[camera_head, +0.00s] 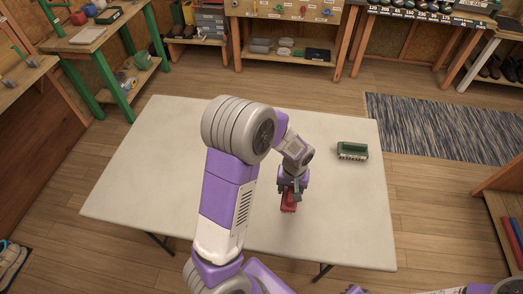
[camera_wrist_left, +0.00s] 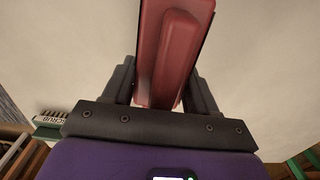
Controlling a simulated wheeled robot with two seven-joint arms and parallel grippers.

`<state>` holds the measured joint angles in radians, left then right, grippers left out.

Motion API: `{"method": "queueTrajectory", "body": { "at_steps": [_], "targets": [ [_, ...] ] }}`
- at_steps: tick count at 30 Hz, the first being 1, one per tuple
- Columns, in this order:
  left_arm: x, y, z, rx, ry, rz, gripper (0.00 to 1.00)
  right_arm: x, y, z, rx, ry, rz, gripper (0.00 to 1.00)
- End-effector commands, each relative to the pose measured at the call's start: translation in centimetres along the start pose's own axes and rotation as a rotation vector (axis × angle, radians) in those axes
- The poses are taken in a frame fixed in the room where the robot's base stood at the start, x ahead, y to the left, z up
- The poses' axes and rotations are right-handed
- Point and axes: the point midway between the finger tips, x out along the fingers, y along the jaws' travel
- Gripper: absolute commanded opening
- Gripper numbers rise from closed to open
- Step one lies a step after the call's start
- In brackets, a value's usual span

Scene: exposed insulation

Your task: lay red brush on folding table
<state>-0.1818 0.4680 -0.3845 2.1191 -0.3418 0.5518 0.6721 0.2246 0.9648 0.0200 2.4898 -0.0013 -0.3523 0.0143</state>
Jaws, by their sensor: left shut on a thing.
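The red brush (camera_head: 289,203) is at the right-of-centre part of the folding table (camera_head: 150,170), under my left gripper (camera_head: 289,188). In the left wrist view the red brush (camera_wrist_left: 172,55) stands between the two dark fingers of my left gripper (camera_wrist_left: 160,85), which is shut on it. The brush is at or just above the white tabletop; I cannot tell whether it touches. My right gripper is not in view.
A green brush (camera_head: 352,151) lies on the table to the right of my left gripper. Most of the tabletop is bare. A striped rug (camera_head: 440,128) lies beyond the table at right. Workbenches with tools (camera_head: 285,15) line the back.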

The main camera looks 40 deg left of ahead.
Motion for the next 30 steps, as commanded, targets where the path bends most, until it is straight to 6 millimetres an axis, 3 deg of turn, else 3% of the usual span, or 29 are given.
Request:
{"method": "queueTrajectory", "body": {
  "at_steps": [9, 16, 22, 30],
  "targets": [
    [5.0, -0.1, 0.0, -0.008, -0.003, -0.002, 0.19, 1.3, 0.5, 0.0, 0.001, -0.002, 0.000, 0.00],
    [6.8, -0.1, 0.0, -0.009, -0.001, 0.000, 0.19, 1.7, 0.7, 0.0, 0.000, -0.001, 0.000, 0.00],
    [9.6, -0.1, 0.0, -0.008, -0.001, -0.001, 0.19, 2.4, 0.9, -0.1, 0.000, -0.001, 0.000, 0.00],
    [9.8, -0.1, -0.1, -0.007, 0.001, 0.001, 0.19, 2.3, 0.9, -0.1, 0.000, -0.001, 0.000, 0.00]
  ]
}}
